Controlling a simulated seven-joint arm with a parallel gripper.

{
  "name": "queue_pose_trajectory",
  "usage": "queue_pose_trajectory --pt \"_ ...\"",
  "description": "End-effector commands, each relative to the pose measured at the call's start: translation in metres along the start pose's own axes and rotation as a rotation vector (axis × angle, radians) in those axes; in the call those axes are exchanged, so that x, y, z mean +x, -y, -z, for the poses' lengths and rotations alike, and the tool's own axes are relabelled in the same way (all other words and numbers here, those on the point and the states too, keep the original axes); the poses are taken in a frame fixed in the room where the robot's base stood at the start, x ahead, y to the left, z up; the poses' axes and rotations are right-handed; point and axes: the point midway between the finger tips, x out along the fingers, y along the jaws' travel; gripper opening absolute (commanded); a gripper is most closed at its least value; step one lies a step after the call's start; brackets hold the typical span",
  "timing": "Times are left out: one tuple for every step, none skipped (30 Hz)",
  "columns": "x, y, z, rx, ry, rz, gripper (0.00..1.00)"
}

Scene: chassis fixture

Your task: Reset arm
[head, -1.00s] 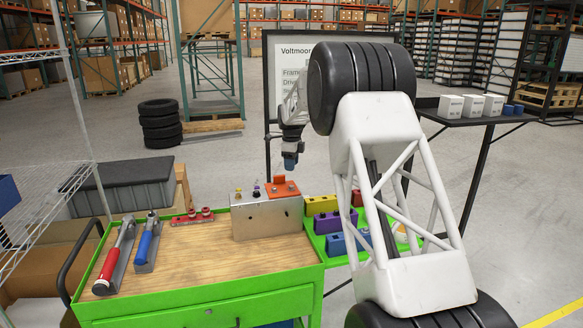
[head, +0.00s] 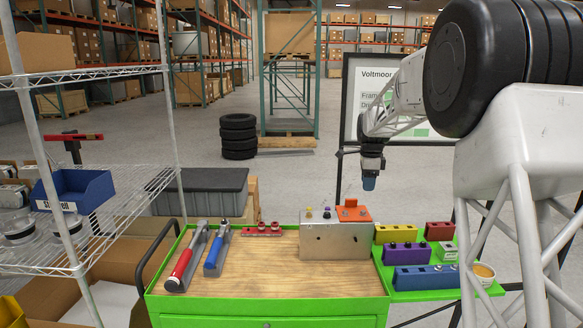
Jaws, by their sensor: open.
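My gripper (head: 369,182) hangs pointing down from my white and black arm, in the air above and behind the right part of the green cart. An orange block (head: 352,211) and small yellow and purple-topped parts sit on the fixture's top.
A red-handled tool (head: 186,262), a blue-handled tool (head: 217,248) and a red rack (head: 262,230) lie on the cart. A wire shelf (head: 120,185) stands left; a board (head: 362,75) stands behind.

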Motion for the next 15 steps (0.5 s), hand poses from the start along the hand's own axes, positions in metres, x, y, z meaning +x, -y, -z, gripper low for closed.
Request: queue_pose_trajectory --pt "-0.01 -0.014 -0.001 -0.038 0.0 0.007 0.49" --pt "-0.013 -0.022 -0.001 -0.062 0.0 0.01 0.49" --pt "-0.019 -0.032 -0.002 -0.094 0.0 0.014 0.49" --pt "-0.022 -0.04 -0.002 -0.118 0.0 0.015 0.49" --pt "-0.026 -0.048 -0.002 -0.142 0.0 0.018 0.49" --pt "-0.03 -0.059 -0.002 -0.175 -0.001 0.021 0.49" --pt "-0.034 -0.066 -0.002 -0.199 -0.001 0.024 0.49" --pt "-0.037 -0.075 -0.002 -0.222 -0.001 0.027 0.49" --pt "-0.042 -0.085 -0.003 -0.254 -0.002 0.031 0.49" --pt "-0.045 -0.093 -0.003 -0.279 -0.003 0.034 0.49" --pt "-0.048 -0.101 -0.003 -0.303 -0.003 0.037 0.49" --pt "-0.051 -0.112 -0.003 -0.336 -0.004 0.04 0.49" --pt "-0.054 -0.12 -0.003 -0.36 -0.005 0.043 0.49" --pt "-0.056 -0.129 -0.003 -0.383 -0.006 0.045 0.49" --pt "-0.059 -0.14 -0.003 -0.415 -0.007 0.049 0.49"
